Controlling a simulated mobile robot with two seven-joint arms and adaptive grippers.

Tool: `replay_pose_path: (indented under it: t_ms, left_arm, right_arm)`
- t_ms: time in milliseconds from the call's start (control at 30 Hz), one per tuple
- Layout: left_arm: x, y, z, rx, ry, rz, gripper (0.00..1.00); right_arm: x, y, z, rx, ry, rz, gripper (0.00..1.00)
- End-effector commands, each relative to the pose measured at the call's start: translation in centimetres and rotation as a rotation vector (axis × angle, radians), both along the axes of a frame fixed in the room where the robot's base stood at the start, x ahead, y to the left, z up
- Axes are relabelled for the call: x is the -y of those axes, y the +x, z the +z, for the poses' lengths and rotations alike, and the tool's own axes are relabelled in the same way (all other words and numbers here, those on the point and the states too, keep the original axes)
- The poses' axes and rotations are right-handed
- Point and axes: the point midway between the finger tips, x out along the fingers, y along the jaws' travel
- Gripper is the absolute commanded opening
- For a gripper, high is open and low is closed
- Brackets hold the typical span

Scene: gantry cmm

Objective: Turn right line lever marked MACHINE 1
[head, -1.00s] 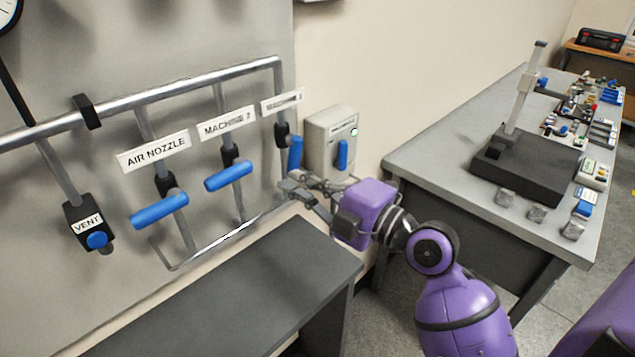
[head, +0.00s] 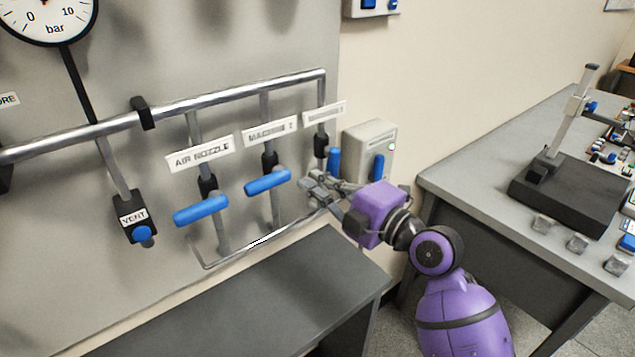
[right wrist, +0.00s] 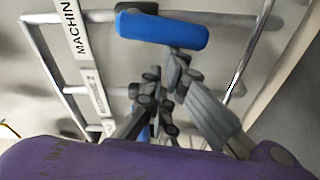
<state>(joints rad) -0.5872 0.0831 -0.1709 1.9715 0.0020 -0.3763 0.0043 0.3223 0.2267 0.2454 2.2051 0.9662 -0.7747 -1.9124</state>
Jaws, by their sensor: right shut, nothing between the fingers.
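The right line lever (head: 333,160) has a blue handle that hangs upright below a blurred label (head: 325,112) at the right end of the pipe frame. In the right wrist view its blue handle (right wrist: 162,30) lies across the top, beside a label (right wrist: 70,28) of which "MACHIN" is readable. My right gripper (head: 310,184) is shut and empty, just left of and below the handle. In the right wrist view the closed fingers (right wrist: 158,82) are beside the handle; whether they touch it I cannot tell. My left gripper is not in view.
The MACHINE 2 lever (head: 267,181) and AIR NOZZLE lever (head: 201,210) are on the left, their blue handles roughly level. The VENT valve (head: 137,222) is further left. A grey switch box (head: 368,150) is right of the lever. A dark bench (head: 260,290) stands below.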

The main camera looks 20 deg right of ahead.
Motion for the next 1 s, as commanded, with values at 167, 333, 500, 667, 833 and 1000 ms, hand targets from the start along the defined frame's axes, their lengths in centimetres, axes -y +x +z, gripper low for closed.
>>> replay_pose_path:
  t_ms: [167, 333, 500, 667, 833, 1000]
  left_arm:
    - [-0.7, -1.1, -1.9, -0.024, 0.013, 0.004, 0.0]
    - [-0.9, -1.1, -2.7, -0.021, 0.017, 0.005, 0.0]
    - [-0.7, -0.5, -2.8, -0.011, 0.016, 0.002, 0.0]
    - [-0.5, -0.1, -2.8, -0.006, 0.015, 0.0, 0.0]
    - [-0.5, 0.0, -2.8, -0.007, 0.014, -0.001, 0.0]
    - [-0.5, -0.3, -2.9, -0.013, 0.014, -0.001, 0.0]
  right_arm:
    - [0.6, 0.1, -1.2, 0.012, -0.062, 0.0, 0.0]
    - [0.7, 0.1, -1.4, 0.039, -0.121, 0.009, 0.0]
    - [1.0, 0.2, -1.4, 0.067, -0.188, 0.008, 0.0]
    - [1.1, 0.3, -1.2, 0.08, -0.211, 0.006, 0.0]
    - [1.2, 0.3, -1.1, 0.082, -0.211, 0.004, 0.0]
    - [1.3, 0.3, -1.1, 0.082, -0.212, 0.002, 0.0]
